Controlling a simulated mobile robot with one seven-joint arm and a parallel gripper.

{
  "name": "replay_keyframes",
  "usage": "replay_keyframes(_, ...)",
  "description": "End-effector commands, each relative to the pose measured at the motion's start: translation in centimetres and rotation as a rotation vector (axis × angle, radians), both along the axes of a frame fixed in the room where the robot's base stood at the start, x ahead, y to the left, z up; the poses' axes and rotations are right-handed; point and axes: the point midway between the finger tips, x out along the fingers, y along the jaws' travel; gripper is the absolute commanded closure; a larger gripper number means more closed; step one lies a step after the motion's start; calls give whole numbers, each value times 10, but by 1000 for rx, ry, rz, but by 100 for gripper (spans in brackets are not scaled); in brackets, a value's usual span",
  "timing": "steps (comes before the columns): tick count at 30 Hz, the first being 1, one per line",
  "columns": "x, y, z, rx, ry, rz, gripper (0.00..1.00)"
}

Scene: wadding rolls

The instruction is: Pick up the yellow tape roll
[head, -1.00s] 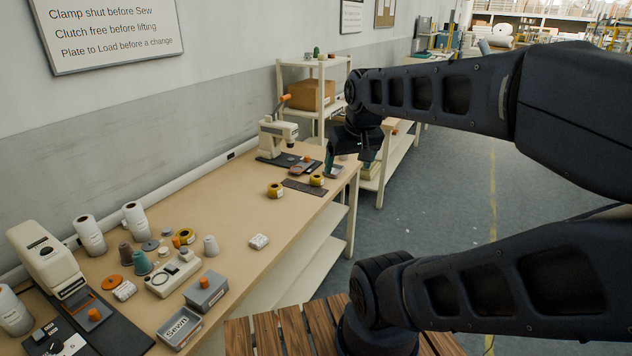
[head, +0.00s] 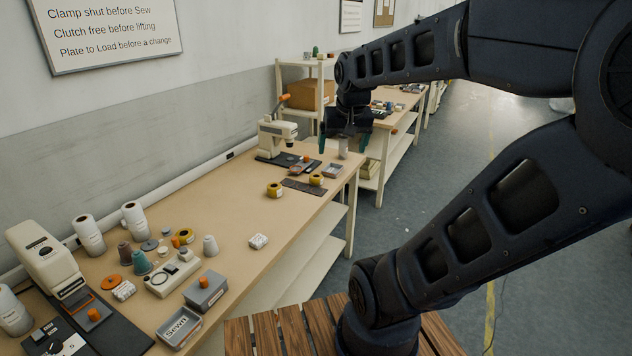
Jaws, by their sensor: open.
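Three yellow tape rolls show on the tan workbench in the head view. A third yellow roll (head: 185,236) lies farther left among spools. I cannot tell which one is meant. My gripper (head: 343,145) is open above the bench's far right end, fingers pointing down, beyond the rolls and apart from them. A small pale object (head: 343,149) shows between its fingers; I cannot tell its depth.
Cones, boxes and another machine (head: 47,260) crowd the near left. The bench middle (head: 228,205) is mostly clear. A shelf (head: 310,100) stands behind.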

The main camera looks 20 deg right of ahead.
Motion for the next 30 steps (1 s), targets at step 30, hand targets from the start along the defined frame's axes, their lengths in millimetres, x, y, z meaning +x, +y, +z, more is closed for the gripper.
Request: replay_keyframes(30, 288, -34, -51, 37, 97, -580, 12)
